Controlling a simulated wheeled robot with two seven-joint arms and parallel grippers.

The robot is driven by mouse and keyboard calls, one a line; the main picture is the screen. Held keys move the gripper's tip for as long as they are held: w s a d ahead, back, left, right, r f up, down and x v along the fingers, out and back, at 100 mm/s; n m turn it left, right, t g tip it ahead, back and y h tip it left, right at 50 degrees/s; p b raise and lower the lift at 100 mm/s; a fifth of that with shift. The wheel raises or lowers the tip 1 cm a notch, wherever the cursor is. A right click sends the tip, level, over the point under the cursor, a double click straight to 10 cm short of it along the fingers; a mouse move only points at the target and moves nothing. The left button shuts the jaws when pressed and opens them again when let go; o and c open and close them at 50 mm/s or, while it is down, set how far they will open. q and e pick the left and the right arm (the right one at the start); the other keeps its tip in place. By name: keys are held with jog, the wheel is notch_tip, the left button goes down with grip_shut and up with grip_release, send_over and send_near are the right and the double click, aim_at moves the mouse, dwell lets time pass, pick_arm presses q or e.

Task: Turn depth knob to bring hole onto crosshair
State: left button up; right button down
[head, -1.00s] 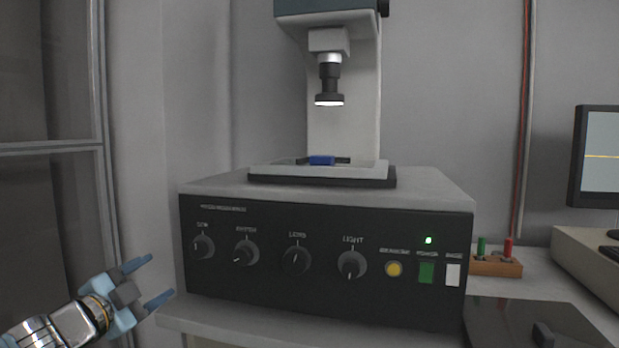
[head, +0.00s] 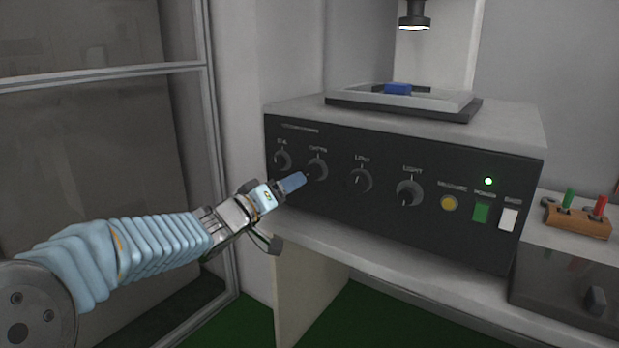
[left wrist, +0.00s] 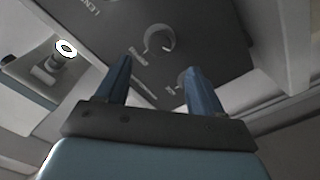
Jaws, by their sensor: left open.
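The depth knob (head: 317,170) is the second dark round knob from the left on the black front panel, its label small and blurred. In the left wrist view a round knob (left wrist: 158,40) lies beyond and between the fingertips. My left gripper (head: 299,184) is at the panel, its blue fingertip just at the lower left of the depth knob. In the left wrist view my left gripper (left wrist: 157,70) has its two blue fingers apart with nothing between them. I cannot tell whether it touches the knob. No crosshair or hole can be made out. My right gripper is not in view.
The panel also carries a leftmost knob (head: 282,159), a third knob (head: 359,180), a light knob (head: 409,193), a yellow button (head: 449,203) and a green switch (head: 481,212). A blue block (head: 398,88) sits on the stage (head: 440,104). A wooden block (head: 578,222) stands at right.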

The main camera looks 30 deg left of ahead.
aim_at(311, 174)
pick_arm(q)
jog(key=w, duration=0.8)
jog(key=shift+w+d, duration=0.25)
jog(key=shift+d, duration=0.05)
jog(key=c, duration=1.1)
